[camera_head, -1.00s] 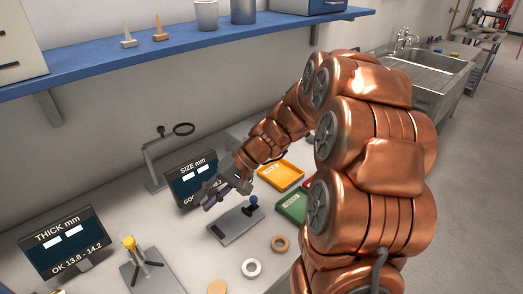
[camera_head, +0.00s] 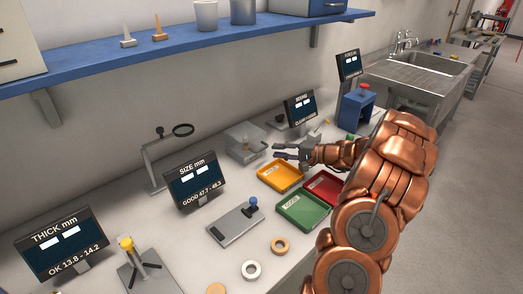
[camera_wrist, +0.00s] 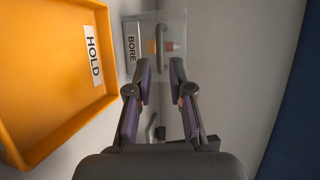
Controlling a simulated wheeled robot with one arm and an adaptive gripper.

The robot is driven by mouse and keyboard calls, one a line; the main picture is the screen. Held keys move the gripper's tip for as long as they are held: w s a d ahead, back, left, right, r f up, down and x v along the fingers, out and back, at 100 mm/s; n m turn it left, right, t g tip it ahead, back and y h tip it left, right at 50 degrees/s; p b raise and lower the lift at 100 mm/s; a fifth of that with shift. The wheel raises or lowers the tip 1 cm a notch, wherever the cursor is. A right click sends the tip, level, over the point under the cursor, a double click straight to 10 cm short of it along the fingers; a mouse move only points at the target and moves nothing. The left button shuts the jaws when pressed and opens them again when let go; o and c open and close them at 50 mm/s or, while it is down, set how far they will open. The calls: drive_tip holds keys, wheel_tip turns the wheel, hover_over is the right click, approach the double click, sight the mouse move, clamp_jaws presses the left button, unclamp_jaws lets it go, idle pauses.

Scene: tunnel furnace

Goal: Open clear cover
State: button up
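The clear cover (camera_wrist: 178,28) is a see-through panel with a grey bar handle (camera_wrist: 160,42), ahead of my fingertips in the wrist view. Orange and red spots show through or behind it. A BORE label (camera_wrist: 131,46) is at its left edge. In the head view, the grey boxy station (camera_head: 245,143) is left of my gripper (camera_head: 283,150); the cover is hard to make out there. My gripper is open and empty, its fingers apart in the wrist view (camera_wrist: 160,72), with a visible gap to the handle.
The yellow HOLD tray (camera_head: 281,176) lies just in front of my gripper; it fills the left of the wrist view (camera_wrist: 45,85). Green (camera_head: 303,212) and red (camera_head: 324,188) trays lie nearer. A screen (camera_head: 300,107) and a blue stand (camera_head: 356,112) are behind and to the right.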

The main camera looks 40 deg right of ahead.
sight(261, 150)
drive_tip(key=shift+p+x, duration=0.9)
drive_tip(key=shift+x, duration=2.7)
drive_tip(key=shift+c, duration=0.3)
clamp_jaws()
